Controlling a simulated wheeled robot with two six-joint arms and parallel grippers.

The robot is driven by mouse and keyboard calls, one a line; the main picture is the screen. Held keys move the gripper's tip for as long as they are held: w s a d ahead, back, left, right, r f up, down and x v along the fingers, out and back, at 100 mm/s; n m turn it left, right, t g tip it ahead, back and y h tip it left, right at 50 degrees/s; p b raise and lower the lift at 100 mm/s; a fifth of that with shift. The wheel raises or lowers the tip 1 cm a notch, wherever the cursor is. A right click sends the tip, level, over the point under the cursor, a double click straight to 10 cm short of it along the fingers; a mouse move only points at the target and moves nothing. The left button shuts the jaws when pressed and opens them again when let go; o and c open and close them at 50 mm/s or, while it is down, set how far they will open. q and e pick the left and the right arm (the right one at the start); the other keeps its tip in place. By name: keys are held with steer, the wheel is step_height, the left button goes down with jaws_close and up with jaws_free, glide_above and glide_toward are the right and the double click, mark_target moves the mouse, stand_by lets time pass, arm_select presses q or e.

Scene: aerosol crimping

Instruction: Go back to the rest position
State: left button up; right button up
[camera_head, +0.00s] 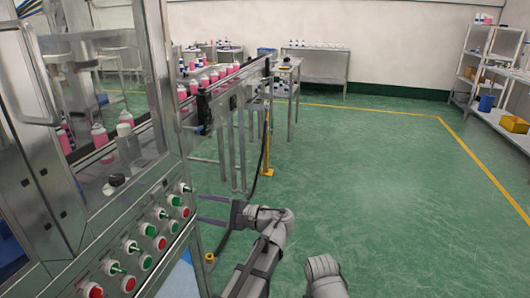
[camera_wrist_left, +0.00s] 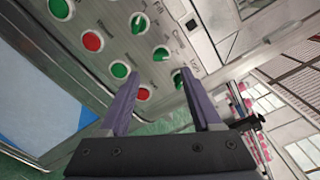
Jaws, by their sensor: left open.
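My left gripper (camera_head: 214,208) is open and empty, just right of the machine's control panel (camera_head: 118,243) in the head view. In the left wrist view its two dark fingers (camera_wrist_left: 160,98) are spread, with the panel's red and green buttons beyond them. I cannot tell the exact gap between fingers and panel. The left arm reaches up from the bottom edge. A grey arm link of mine (camera_head: 325,275) shows at the bottom, right of the left arm. My right gripper is out of view.
Pink cans (camera_head: 204,82) stand along a conveyor (camera_head: 228,95) behind the machine (camera_head: 165,70). A yellow post (camera_head: 267,140) stands by the conveyor's end. Shelves (camera_head: 495,75) with a yellow bin (camera_head: 514,124) stand far right. The green floor (camera_head: 390,190) in the middle and right is clear.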

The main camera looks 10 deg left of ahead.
arm_select(q)
steer(key=s+d+n+g+h+p, duration=0.1)
steer(key=s+d+h+p, duration=0.7)
steer(key=d+p, duration=0.3)
steer(key=s+d+r+n+h+p, duration=0.1)
steer(key=s+d+n+h+p, duration=0.1)
steer(key=s+d+h+p, duration=0.6)
steer(key=d+p, duration=0.3)
steer(key=shift+d+g+h, duration=0.3)
steer(key=shift+d+g, duration=0.1)
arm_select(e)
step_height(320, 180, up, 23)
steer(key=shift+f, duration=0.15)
arm_select(q)
steer(key=shift+c, duration=0.3)
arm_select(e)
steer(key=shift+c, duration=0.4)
